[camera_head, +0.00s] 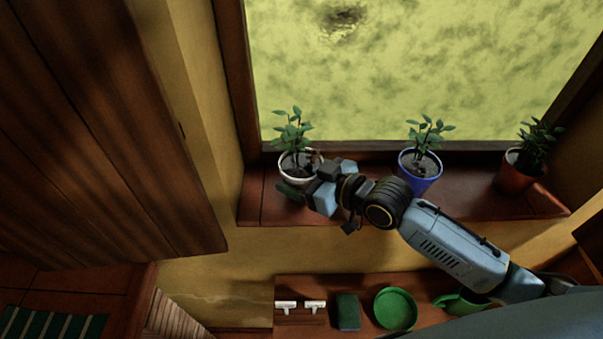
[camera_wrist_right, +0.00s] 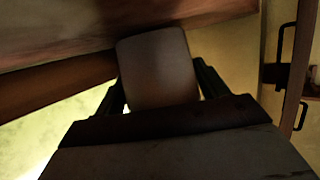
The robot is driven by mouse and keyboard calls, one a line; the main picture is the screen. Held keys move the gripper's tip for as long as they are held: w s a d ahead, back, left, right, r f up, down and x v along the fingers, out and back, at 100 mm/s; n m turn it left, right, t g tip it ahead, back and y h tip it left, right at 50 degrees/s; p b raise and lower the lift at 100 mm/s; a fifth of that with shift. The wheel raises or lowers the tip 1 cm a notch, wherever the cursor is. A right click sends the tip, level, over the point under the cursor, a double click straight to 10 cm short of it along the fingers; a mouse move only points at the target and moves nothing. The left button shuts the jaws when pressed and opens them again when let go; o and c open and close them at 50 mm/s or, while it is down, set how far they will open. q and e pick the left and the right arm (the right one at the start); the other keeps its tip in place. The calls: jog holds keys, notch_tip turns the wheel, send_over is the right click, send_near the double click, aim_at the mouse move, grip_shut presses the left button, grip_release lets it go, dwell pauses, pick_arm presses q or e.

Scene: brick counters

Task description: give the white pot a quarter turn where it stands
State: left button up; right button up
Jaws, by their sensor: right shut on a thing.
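The white pot (camera_head: 289,174) stands upright on the window sill at its left end, with dark soil and a leafy green plant in it. My right gripper (camera_head: 303,177) reaches in from the right and is shut on the pot, one finger at its front left and one near its right rim. The gripper hides part of the pot's front and right side. In the right wrist view a brownish rounded shape (camera_wrist_right: 158,68) lies between the dark fingers; it is too dark to tell what it is. My left gripper is not in view.
A blue pot (camera_head: 417,184) with a plant stands on the sill to the right, behind my right arm. A reddish-brown pot (camera_head: 514,180) stands farther right.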

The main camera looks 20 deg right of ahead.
jog(key=shift+r, duration=0.1)
jog(key=o, duration=1.5)
jog(key=shift+o, duration=0.2)
jog(key=shift+f, duration=0.2)
jog(key=v, duration=1.3)
jog(key=shift+r+b, duration=0.2)
jog(key=shift+b, duration=0.15)
jog(key=shift+s+d, duration=0.15)
jog(key=shift+s, duration=0.1)
